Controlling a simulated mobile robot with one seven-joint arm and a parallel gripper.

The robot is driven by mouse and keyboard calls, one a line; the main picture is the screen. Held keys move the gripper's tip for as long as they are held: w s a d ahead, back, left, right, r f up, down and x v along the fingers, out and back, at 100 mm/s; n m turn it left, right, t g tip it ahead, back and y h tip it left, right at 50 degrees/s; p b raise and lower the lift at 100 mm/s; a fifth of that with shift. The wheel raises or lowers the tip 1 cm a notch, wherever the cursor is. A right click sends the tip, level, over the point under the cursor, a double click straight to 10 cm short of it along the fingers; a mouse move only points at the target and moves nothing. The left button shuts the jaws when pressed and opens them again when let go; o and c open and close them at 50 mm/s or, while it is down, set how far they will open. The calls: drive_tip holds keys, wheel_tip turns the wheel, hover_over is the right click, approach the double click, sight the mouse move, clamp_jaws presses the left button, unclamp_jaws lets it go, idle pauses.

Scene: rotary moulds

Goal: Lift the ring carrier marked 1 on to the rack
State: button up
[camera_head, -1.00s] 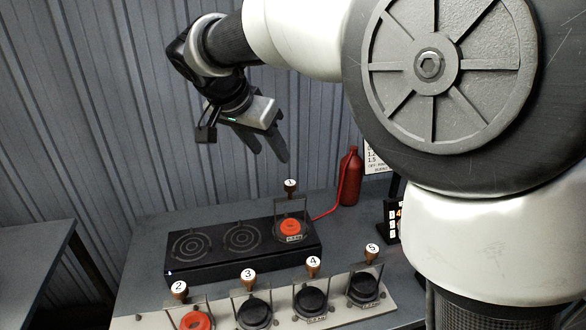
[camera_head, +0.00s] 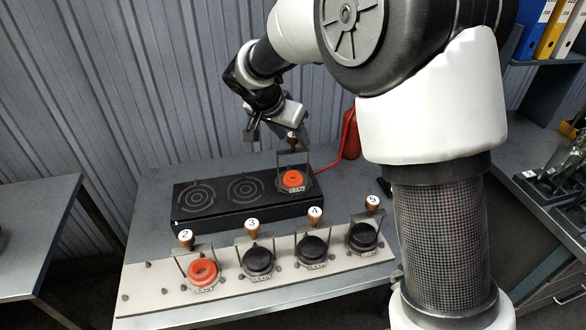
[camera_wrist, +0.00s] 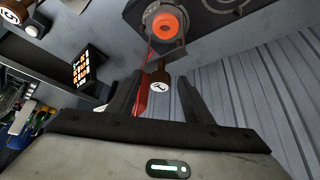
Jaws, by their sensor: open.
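The ring carrier marked 1 (camera_head: 294,181) holds an orange ring and stands upright on the right-hand place of a black box. Its handle has a brown knob with a white number cap on top; the knob (camera_wrist: 158,79) also shows in the wrist view, at the gap between the fingertips. My gripper (camera_head: 291,141) is open around or just above the knob and does not visibly grip it. Its fingers (camera_wrist: 158,97) stand either side of the gap. The pale rack (camera_head: 150,305) lies in front, with carriers 2 (camera_head: 202,274), 3 (camera_head: 258,262), 4 (camera_head: 313,251) and 5 (camera_head: 363,238) on it.
The black box (camera_head: 245,220) has two bare ringed places to the left. The rack's left end is free, with small pegs. A red bottle (camera_head: 352,135) with a red hose stands behind right. A dark display (camera_wrist: 88,70) with orange marks shows in the wrist view.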

drive_tip(key=shift+w+d+f, duration=0.2)
drive_tip(key=shift+w+f, duration=0.2)
drive_tip(key=shift+f, duration=0.15)
clamp_jaws()
drive_tip(key=shift+r, duration=0.1)
